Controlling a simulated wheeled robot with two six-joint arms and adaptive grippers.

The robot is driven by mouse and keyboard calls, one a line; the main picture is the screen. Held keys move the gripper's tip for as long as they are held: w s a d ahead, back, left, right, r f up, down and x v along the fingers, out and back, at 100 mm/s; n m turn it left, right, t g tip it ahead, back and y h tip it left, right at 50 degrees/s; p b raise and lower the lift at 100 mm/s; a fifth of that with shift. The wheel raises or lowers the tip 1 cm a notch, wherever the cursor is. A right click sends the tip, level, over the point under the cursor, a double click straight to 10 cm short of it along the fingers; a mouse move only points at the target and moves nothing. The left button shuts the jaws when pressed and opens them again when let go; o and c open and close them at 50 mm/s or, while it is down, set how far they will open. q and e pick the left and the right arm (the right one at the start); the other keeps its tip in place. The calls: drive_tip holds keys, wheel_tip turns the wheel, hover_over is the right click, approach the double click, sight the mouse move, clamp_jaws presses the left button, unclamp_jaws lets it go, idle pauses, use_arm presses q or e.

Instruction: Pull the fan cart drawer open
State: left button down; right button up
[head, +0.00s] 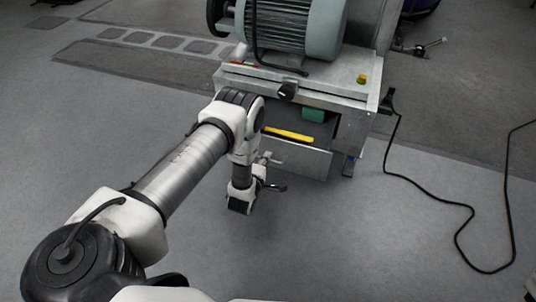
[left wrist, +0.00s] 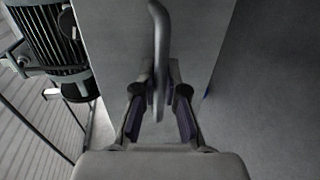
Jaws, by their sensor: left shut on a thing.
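The fan cart (head: 345,115) is a grey metal cart in the upper middle of the head view. Its drawer (head: 305,160) stands partly open, and a yellow thing (head: 290,134) and a green thing (head: 313,115) show behind its front panel. My left gripper (head: 268,161) is at the left part of the drawer front. In the left wrist view my left gripper (left wrist: 159,88) is shut on the drawer handle (left wrist: 158,40), a curved grey bar standing out from the panel (left wrist: 112,45). My right gripper is in neither view.
A large grey-green motor (head: 285,22) sits on top of the cart and also shows in the left wrist view (left wrist: 50,35). A black cable (head: 440,198) runs over the floor to the cart's right. The floor in front of the drawer is clear.

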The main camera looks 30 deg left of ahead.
use_arm(q)
drive_tip(key=shift+s+d, duration=0.1)
drive_tip(key=shift+s, duration=0.45)
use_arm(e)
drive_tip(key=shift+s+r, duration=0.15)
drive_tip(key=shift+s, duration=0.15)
use_arm(q)
drive_tip(key=c, duration=1.2)
unclamp_jaws()
drive_tip(key=v, duration=1.2)
